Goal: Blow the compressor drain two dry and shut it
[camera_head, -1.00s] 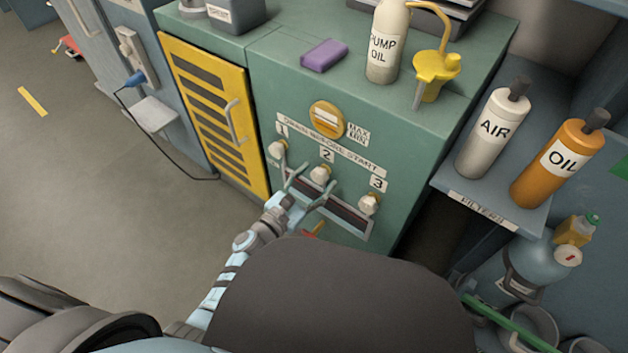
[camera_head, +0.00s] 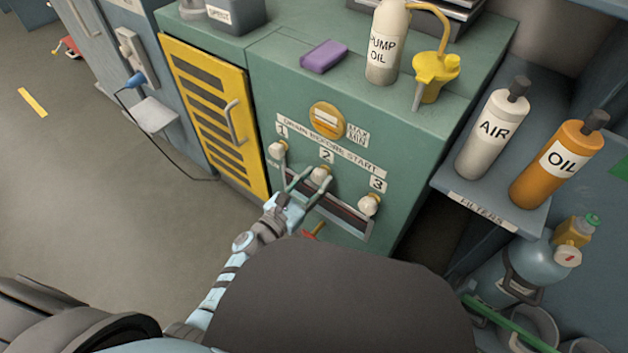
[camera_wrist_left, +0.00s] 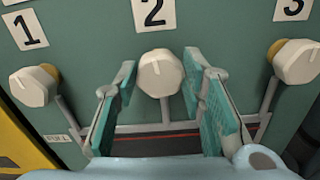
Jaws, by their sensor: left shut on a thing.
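Drain two is a white faceted knob (camera_head: 320,174) under the label 2 on the green compressor cabinet (camera_head: 290,90). In the left wrist view, this knob (camera_wrist_left: 160,72) stands between the two teal finger pads. My left gripper (camera_head: 317,178) is shut on the drain two knob, with one finger on each side. Drain one (camera_head: 278,148) and drain three (camera_head: 369,204) are similar white knobs to either side. A dark slotted tray (camera_head: 340,212) runs below the knobs. My right gripper is not in view.
A yellow louvred door (camera_head: 210,110) is left of the knobs. A purple block (camera_head: 323,56), a pump oil bottle (camera_head: 386,45) and a yellow oiler (camera_head: 436,70) stand on top. AIR (camera_head: 492,130) and OIL (camera_head: 562,160) bottles stand on the right shelf. The left floor is mostly clear.

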